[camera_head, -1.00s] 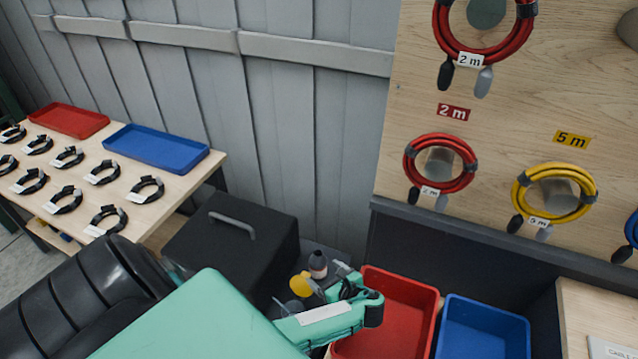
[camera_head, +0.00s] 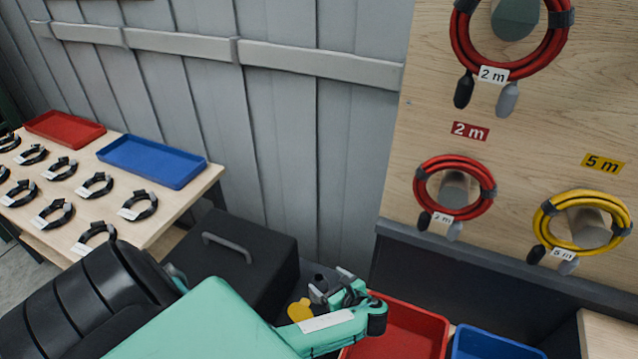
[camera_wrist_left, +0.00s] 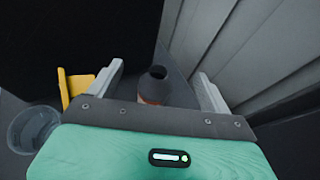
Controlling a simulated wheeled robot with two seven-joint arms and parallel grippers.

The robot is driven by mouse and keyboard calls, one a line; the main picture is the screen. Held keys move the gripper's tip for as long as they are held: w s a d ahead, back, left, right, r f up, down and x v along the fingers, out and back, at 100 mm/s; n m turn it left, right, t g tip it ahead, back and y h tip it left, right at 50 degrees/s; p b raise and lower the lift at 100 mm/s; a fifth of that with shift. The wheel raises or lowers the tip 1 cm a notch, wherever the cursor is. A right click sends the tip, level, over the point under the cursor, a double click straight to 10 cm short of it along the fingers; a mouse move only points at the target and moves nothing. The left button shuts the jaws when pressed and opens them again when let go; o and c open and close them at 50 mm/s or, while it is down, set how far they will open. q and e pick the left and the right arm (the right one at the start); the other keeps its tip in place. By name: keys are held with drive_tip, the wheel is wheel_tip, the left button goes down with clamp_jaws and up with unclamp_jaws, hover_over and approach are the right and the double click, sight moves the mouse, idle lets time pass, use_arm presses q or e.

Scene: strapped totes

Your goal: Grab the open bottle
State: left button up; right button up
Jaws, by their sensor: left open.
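The open bottle (camera_wrist_left: 153,84) is dark, with a round dark mouth and a reddish-orange band lower down. In the left wrist view it stands between the two grey fingers of my left gripper (camera_wrist_left: 158,72), which are open and spread either side of it. Its lower part is hidden behind the gripper's palm. In the head view only the bottle's dark top (camera_head: 320,280) shows beside my left gripper (camera_head: 333,284); the rest is hidden. I cannot tell whether a finger touches it. My right gripper is not in view.
A yellow object (camera_wrist_left: 74,85) and a clear cup (camera_wrist_left: 32,128) are left of the gripper. A black box (camera_head: 238,255) with a handle stands behind. A red bin (camera_head: 415,330) and a blue bin (camera_head: 490,345) lie to the right. A grey plank wall is close behind.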

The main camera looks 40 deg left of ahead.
sight(324, 291)
use_arm(q)
wheel_tip(324, 291, down, 7)
drive_tip(key=b, duration=0.6)
drive_tip(key=shift+a, duration=0.1)
drive_tip(key=shift+w+f+b, duration=0.1)
drive_tip(key=shift+f+b, duration=0.45)
drive_tip(key=shift+b, duration=0.05)
drive_tip(key=shift+a, duration=0.1)
drive_tip(key=shift+w+a+f, duration=0.15)
drive_tip(key=shift+a+f, duration=0.1)
drive_tip(key=shift+a, duration=0.35)
drive_tip(key=x, duration=0.6)
drive_tip(key=c, duration=1.2)
drive_tip(key=shift+r+p, duration=0.15)
drive_tip(key=shift+p, duration=0.15)
